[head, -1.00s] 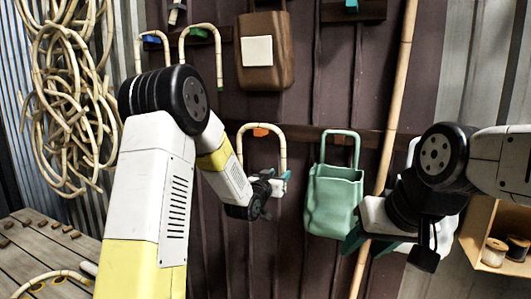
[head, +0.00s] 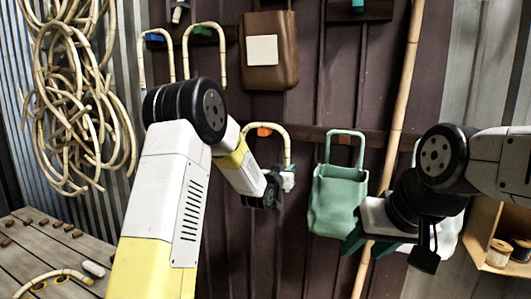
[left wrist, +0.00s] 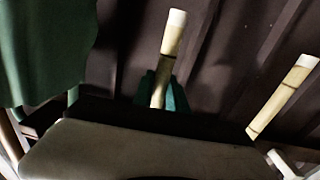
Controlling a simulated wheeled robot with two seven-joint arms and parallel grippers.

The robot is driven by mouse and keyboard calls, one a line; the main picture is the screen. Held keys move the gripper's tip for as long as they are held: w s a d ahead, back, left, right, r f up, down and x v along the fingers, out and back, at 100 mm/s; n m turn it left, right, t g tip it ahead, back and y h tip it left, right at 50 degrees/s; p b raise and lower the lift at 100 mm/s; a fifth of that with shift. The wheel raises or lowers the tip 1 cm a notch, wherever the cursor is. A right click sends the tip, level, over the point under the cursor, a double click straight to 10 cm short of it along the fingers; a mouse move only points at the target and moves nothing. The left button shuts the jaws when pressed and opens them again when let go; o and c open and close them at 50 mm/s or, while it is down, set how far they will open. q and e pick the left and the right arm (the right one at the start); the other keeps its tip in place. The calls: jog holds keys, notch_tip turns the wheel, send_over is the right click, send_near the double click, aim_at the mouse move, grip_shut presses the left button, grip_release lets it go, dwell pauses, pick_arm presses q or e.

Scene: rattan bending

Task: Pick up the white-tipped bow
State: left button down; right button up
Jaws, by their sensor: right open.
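The white-tipped bow (head: 265,128) is an upturned U of pale rattan, hanging on the wall rail at an orange peg (head: 264,132). In the left wrist view its two white-ended legs show, one tip in the middle (left wrist: 177,19) and one at the right (left wrist: 307,62). My left gripper (head: 288,178) is at the lower part of the bow's right leg. In the left wrist view its teal fingers (left wrist: 160,93) lie on both sides of the middle leg; whether they press on it is unclear. My right gripper (head: 365,246) is open below the green bag.
A green bag (head: 338,200) hangs just right of the bow. A bamboo pole (head: 396,105) stands beyond it. Other bows (head: 205,27) and a brown bag (head: 270,65) hang above. Rattan coils (head: 72,90) hang at left over a wooden table (head: 32,240). Spools (head: 497,253) sit at right.

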dwell(0.3)
pick_arm(q)
jog(key=shift+r, duration=0.5)
jog(key=r, duration=0.2)
jog(key=shift+s+a+r, duration=0.3)
jog(key=shift+s+r, duration=0.05)
send_near(286, 159)
jog(key=s+a, duration=0.2)
jog(key=s+a+r, duration=0.1)
jog(key=a, duration=0.1)
jog(key=shift+s+r, duration=0.2)
jog(key=shift+s, duration=0.15)
